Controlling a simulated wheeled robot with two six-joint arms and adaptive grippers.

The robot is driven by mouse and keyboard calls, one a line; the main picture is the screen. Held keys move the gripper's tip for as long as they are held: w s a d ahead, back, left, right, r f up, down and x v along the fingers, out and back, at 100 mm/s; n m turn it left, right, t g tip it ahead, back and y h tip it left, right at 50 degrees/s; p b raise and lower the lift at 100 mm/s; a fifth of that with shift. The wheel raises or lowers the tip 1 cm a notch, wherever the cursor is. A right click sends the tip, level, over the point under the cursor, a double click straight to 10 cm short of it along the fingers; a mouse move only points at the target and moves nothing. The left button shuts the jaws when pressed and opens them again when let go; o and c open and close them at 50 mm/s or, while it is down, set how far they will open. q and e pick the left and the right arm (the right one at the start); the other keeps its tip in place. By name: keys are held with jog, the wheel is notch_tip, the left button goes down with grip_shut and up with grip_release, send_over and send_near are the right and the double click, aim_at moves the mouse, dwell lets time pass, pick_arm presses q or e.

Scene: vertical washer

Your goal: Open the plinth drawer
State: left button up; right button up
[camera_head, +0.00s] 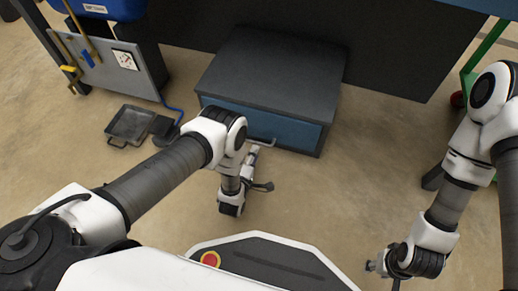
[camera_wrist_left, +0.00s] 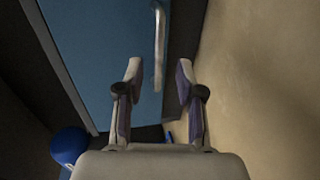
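The plinth drawer (camera_head: 292,132) is a low dark unit with a blue front, which appears closed. Its pale bar handle (camera_head: 263,142) runs along the front, and the left part of the front is hidden by my arm. In the left wrist view the blue front (camera_wrist_left: 100,45) and the handle (camera_wrist_left: 159,45) show ahead. My left gripper (camera_head: 253,153) is close to the handle. In its wrist view the two fingers (camera_wrist_left: 159,75) are apart, with the handle in line with the gap and nothing gripped. My right gripper (camera_head: 374,266) hangs at the lower right, far from the drawer; its fingers are too small to read.
A dark tray (camera_head: 130,124) lies on the floor at the left, near a grey panel (camera_head: 135,72) with hanging tools. A blue cable (camera_head: 177,110) runs beside it. A green frame (camera_head: 484,52) stands at the right. The floor in front of the drawer is clear apart from my arm.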

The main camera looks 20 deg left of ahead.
aim_at(259, 143)
pick_arm(q)
jog(key=b+x, duration=0.3)
jog(key=x, duration=0.3)
jog(key=shift+f, duration=0.15)
jog(key=shift+w, duration=0.2)
grip_shut()
jog(key=shift+s, duration=0.1)
